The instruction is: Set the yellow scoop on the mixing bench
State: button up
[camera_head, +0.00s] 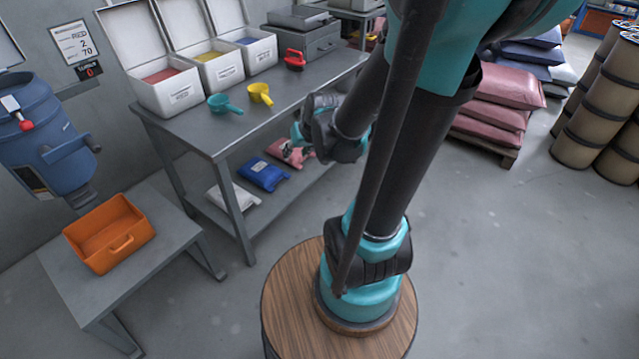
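The yellow scoop (260,93) lies on the top of a long grey bench (205,132), in front of the white bins and right of a teal scoop. My gripper (300,138) hangs beyond the bench's front edge, to the right of and below the yellow scoop in the picture, apart from it. The gripper is small and partly covered by my own wrist, so its fingers cannot be made out. No label shows which surface is the mixing bench; a lower grey table (165,255) stands at the left.
A teal scoop (222,104), open white bins (178,92) and a red object (294,60) share the long bench. Bags (262,173) lie on its lower shelf. An orange tray (110,235) sits on the low table.

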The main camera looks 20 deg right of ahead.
jog(key=s+d+f+m+g+h, duration=0.1)
jog(key=s+d+f+g+h, duration=0.1)
jog(key=s, duration=0.9)
jog(key=shift+s+d+f, duration=0.3)
jog(key=shift+d+f, duration=0.2)
jog(key=shift+d, duration=0.15)
jog(key=shift+a, duration=0.1)
jog(key=shift+c, duration=0.5)
